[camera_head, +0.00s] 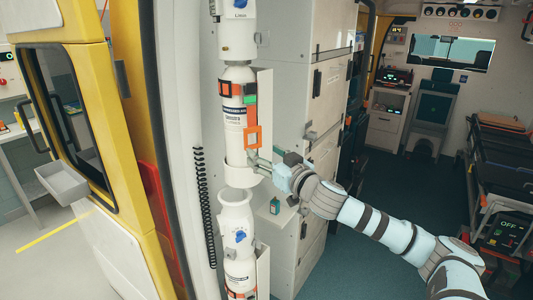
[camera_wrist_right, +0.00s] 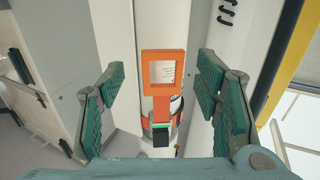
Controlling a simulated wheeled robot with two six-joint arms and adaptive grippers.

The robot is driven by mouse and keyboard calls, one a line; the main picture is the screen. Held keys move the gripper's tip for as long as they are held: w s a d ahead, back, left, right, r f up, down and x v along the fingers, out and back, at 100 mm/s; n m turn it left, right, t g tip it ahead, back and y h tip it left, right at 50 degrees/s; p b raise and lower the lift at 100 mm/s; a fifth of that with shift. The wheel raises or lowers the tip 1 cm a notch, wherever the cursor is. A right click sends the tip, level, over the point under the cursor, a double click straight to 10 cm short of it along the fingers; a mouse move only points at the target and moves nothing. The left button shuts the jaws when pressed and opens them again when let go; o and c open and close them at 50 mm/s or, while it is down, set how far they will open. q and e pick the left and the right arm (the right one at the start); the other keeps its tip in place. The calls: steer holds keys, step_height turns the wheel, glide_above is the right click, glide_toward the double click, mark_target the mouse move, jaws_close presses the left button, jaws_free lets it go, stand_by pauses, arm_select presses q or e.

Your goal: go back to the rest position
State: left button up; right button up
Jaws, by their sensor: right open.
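My right gripper (camera_head: 262,164) reaches in from the right in the head view, in front of a white cylinder (camera_head: 236,118) with orange bands that stands in a wall holder. In the right wrist view my right gripper (camera_wrist_right: 160,88) is open, with one green-padded finger at each side and nothing held. The loop also shows between the fingers in the wrist view (camera_wrist_right: 147,70), apart from both pads. My left gripper is in neither view.
Another white cylinder (camera_head: 238,225) stands below and a third (camera_head: 236,30) above. A small dark green bottle (camera_head: 275,205) stands on a ledge beneath my right gripper. Tall white cabinets (camera_head: 320,85) rise just behind. A stretcher (camera_head: 505,150) is at the right; the floor (camera_head: 400,172) between is clear.

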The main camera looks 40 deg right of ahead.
steer(key=shift+s+a, duration=0.3)
steer(key=shift+s, duration=0.2)
